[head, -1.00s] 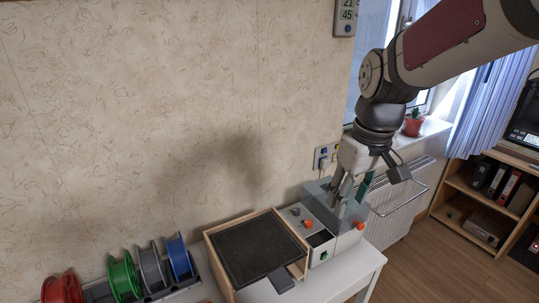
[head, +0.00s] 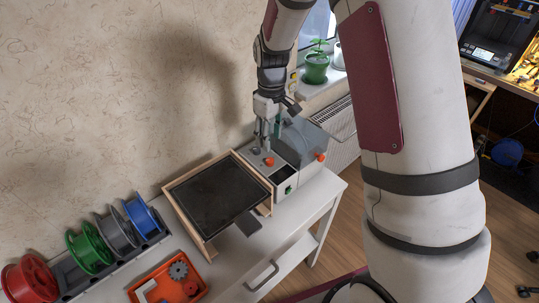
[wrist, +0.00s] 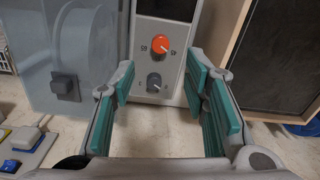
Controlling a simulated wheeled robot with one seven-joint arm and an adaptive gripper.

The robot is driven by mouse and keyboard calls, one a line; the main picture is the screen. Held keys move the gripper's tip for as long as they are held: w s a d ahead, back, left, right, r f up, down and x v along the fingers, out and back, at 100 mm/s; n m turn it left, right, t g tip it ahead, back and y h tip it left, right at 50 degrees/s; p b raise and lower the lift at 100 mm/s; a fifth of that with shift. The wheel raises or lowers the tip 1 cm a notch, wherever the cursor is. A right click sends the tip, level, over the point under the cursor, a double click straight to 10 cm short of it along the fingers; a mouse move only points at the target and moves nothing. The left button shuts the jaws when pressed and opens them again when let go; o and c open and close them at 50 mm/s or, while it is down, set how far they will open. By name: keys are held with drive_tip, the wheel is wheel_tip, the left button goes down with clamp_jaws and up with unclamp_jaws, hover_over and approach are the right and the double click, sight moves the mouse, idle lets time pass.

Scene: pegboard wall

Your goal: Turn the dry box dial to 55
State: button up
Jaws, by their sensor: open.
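The dry box (head: 296,141) is a grey unit with a clear rounded cover on the white table. Its control panel (wrist: 178,78) carries an orange dial (wrist: 161,44) with a white pointer line and a grey dial (wrist: 154,81) below it in the wrist view. The orange dial also shows in the head view (head: 269,161). My gripper (wrist: 158,82) is open and empty, with teal finger pads on both sides of the grey dial in the picture. I cannot tell whether they touch anything.
A wooden-framed tray with a black mat (head: 213,196) stands directly left of the box. Spools (head: 90,250) stand further left, with an orange parts tray (head: 168,280) in front. The radiator (head: 338,118) is at the right. A switch panel (wrist: 25,146) shows low left in the wrist view.

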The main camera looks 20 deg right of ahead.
sight(270, 160)
wheel_tip(270, 160, down, 9)
drive_tip(key=shift+s+a+r+p, duration=0.1)
drive_tip(key=shift+r+p, duration=0.1)
drive_tip(key=shift+p, duration=0.15)
drive_tip(key=shift+c, duration=0.5)
clamp_jaws()
